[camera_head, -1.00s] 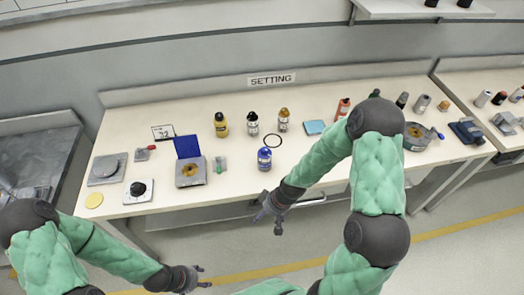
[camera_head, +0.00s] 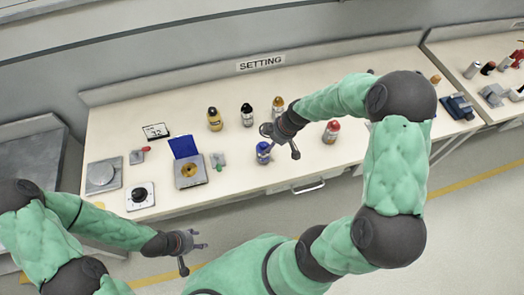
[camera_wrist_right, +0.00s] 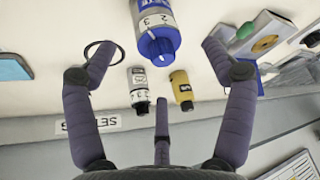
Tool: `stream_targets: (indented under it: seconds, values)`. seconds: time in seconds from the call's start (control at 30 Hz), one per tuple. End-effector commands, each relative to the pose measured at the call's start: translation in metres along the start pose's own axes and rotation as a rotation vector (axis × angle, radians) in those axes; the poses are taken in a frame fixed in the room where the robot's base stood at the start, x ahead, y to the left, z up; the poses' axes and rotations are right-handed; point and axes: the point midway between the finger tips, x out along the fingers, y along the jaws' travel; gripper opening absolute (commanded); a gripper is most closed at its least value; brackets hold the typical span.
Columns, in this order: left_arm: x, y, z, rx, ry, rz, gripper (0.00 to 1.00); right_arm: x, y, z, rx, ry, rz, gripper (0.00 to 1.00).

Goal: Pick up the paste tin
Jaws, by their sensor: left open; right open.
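I cannot tell for sure which thing is the paste tin. A flat yellow disc (camera_head: 99,205) at the front left table edge is partly behind my left arm. A grey box with an open blue lid (camera_head: 186,147) holds a gold disc (camera_head: 188,171). My right gripper (camera_head: 279,146) is open above the table, close to a blue-capped bottle (camera_head: 263,155). In the right wrist view, the right gripper (camera_wrist_right: 160,85) has its fingers spread, and the blue-capped bottle (camera_wrist_right: 157,38) shows between and beyond them. My left gripper (camera_head: 193,257) is open in front of the table.
Yellow (camera_head: 214,120), white-labelled (camera_head: 247,116) and gold-capped (camera_head: 278,106) bottles stand behind. A red-capped bottle (camera_head: 332,131) stands right of the right gripper. A dial box (camera_head: 139,195) and a scale (camera_head: 102,176) are at left. A black ring (camera_wrist_right: 100,52) lies near one finger.

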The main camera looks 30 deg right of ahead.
Motion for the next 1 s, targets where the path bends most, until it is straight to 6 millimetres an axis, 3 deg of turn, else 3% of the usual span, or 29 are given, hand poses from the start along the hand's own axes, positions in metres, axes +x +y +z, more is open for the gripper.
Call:
stream_targets:
  seconds: [0.1, 0.37, 0.63, 0.97, 1.0]
  values:
    - [0.003, -0.001, 0.0, 0.0, 0.0, 0.0, 0.53, 0.016, 0.0, 0.0, 0.0, 0.0, -0.001, 0.84]
    - [0.004, -0.001, -0.001, 0.0, 0.001, 0.0, 0.53, 0.034, 0.0, -0.001, 0.001, 0.0, -0.001, 0.84]
    - [0.008, -0.003, -0.001, 0.0, 0.001, 0.0, 0.53, 0.069, 0.002, -0.001, 0.0, 0.0, 0.0, 0.84]
    - [0.008, -0.003, -0.001, 0.0, 0.001, 0.0, 0.53, 0.075, 0.003, -0.002, 0.001, 0.001, 0.002, 0.84]
    - [0.008, -0.003, -0.001, 0.0, 0.001, 0.0, 0.53, 0.075, 0.003, -0.002, 0.001, 0.001, 0.002, 0.75]
